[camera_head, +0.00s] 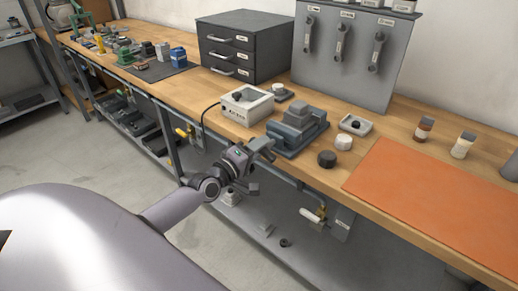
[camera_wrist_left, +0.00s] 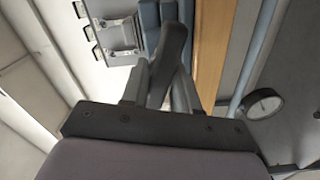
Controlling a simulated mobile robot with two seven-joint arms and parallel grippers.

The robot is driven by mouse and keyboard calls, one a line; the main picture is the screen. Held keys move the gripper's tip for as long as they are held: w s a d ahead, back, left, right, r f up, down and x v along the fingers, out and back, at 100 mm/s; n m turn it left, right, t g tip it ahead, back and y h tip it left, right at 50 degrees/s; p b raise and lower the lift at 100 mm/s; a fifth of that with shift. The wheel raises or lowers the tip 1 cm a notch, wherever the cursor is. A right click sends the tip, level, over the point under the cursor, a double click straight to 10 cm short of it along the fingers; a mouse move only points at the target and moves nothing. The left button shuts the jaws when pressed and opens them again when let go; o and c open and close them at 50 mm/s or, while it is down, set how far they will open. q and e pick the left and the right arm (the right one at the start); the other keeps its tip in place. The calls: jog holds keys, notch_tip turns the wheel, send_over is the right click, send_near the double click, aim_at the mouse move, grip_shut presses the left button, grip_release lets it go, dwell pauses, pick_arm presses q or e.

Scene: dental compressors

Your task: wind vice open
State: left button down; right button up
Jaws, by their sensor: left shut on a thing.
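The blue-grey vice (camera_head: 297,128) stands on the wooden bench near its front edge, in the middle of the head view. My left gripper (camera_head: 262,149) is at the vice's front left side, just off the bench edge. In the left wrist view my left gripper (camera_wrist_left: 160,88) has its two fingers on either side of a dark bar (camera_wrist_left: 174,48), which looks like the vice handle, and is shut on it. The far end of the bar and its joint to the vice are hard to make out. My right gripper is not in view.
A white box with a dark knob (camera_head: 247,106) stands left of the vice. A black round puck (camera_head: 326,159) and a white one (camera_head: 344,142) lie to its right. An orange mat (camera_head: 430,190) covers the bench at right. A grey drawer cabinet (camera_head: 243,47) stands behind.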

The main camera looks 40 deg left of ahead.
pick_arm(q)
jog(key=shift+f+n+b, duration=0.15)
jog(key=shift+n+b, duration=0.25)
jog(key=shift+n, duration=1.2)
jog(key=c, duration=1)
grip_release()
jog(key=shift+s, duration=0.1)
jog(key=s, duration=0.7)
jog(key=shift+a, duration=0.3)
